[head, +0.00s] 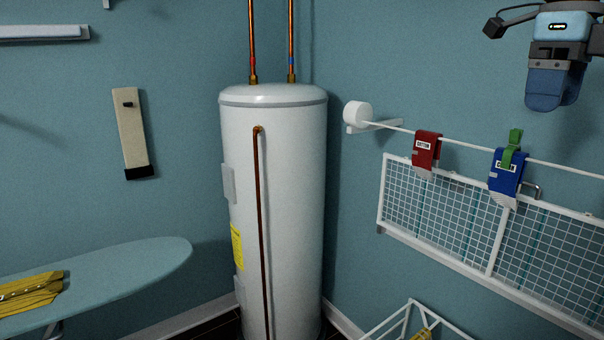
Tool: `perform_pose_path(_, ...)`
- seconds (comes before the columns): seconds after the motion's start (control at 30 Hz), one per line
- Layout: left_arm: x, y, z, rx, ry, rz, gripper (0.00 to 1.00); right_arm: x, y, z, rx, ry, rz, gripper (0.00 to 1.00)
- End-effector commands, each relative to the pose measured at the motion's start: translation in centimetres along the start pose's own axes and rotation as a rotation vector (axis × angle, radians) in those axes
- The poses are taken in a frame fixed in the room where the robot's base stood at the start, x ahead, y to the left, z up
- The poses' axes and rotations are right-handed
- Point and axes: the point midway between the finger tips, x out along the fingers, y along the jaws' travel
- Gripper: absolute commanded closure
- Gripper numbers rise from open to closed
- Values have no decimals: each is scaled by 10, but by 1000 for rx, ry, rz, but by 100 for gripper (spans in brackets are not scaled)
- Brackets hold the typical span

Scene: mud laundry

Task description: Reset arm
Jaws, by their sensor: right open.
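My right gripper (553,92) hangs at the upper right, in front of the blue wall, with its blue fingers pointing down. It is open, and nothing shows between its fingers. It is above the clothesline (456,147) and apart from it in the picture. A red tag (426,150) and a blue tag (507,172) hang on the line, and a green clip (513,146) sits on the blue tag. My left gripper is out of view.
A white water heater (275,200) with copper pipes stands in the corner. An ironing board (130,268) with a folded yellow cloth (30,293) is at the lower left. A white wire rack (440,215) is on the right wall. A white frame (400,322) stands below.

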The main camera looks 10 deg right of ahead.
Motion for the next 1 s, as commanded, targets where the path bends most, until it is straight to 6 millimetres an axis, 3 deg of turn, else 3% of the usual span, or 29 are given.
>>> perform_pose_path(0.03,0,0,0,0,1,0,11,0,0,0,0,-1,1,1)
perform_pose_path(0.27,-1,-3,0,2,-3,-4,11,60,-35,1,71,-149,255,1)
perform_pose_path(0.47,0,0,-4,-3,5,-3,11,124,-60,1,186,-307,514,1)
perform_pose_path(0.7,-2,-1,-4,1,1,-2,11,227,-83,1,453,-539,890,1)
perform_pose_path(0.87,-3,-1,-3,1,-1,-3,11,290,-88,-2,663,-655,1091,1)
perform_pose_path(1.0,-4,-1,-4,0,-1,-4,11,358,-84,-8,912,-747,1272,1)
